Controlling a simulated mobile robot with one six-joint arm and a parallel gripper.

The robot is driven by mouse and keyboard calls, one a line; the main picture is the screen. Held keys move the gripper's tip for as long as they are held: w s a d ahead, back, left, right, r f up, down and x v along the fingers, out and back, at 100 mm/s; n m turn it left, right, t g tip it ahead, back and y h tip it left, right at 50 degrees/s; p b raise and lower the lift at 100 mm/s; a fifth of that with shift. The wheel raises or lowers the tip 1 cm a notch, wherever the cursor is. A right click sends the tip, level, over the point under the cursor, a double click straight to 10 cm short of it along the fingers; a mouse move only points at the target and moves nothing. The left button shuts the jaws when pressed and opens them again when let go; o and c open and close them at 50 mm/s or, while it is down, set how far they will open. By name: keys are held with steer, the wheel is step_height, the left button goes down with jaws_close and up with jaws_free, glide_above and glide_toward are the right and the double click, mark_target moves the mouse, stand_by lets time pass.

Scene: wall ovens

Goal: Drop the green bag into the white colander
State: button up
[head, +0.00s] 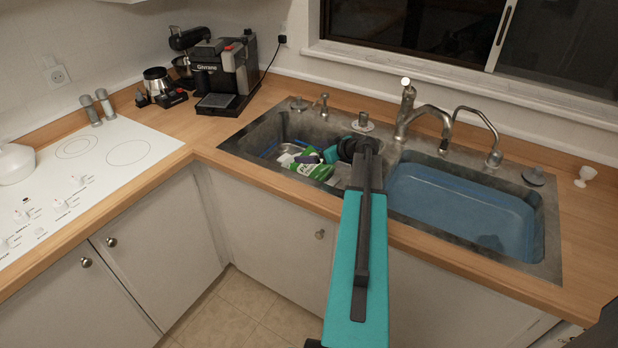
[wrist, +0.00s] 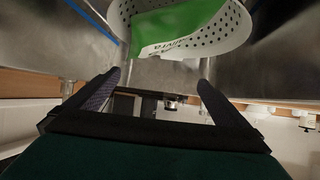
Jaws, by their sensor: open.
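The green bag (head: 312,171) is in the left sink basin, left of my gripper (head: 336,154) in the head view. In the wrist view the green bag (wrist: 180,25) lies against the inside of the white colander (wrist: 232,27), whose wall is full of holes. My gripper (wrist: 158,82) is open there, its two fingers wide apart with nothing between them. The bag and colander are beyond the fingertips, apart from them. In the head view my arm covers part of the basin, and the colander is hard to make out.
The metal double sink has a blue-looking right basin (head: 460,207) and a tall faucet (head: 424,112) behind it. A coffee machine (head: 226,75) stands at the back left. A white cooktop (head: 85,170) lies left. The counter right of the sink is mostly clear.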

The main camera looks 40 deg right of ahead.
steer(key=b+v, duration=0.3)
steer(key=v, duration=0.9)
steer(key=shift+s+b, duration=0.25)
steer(key=shift+b, duration=0.05)
steer(key=shift+r, duration=0.15)
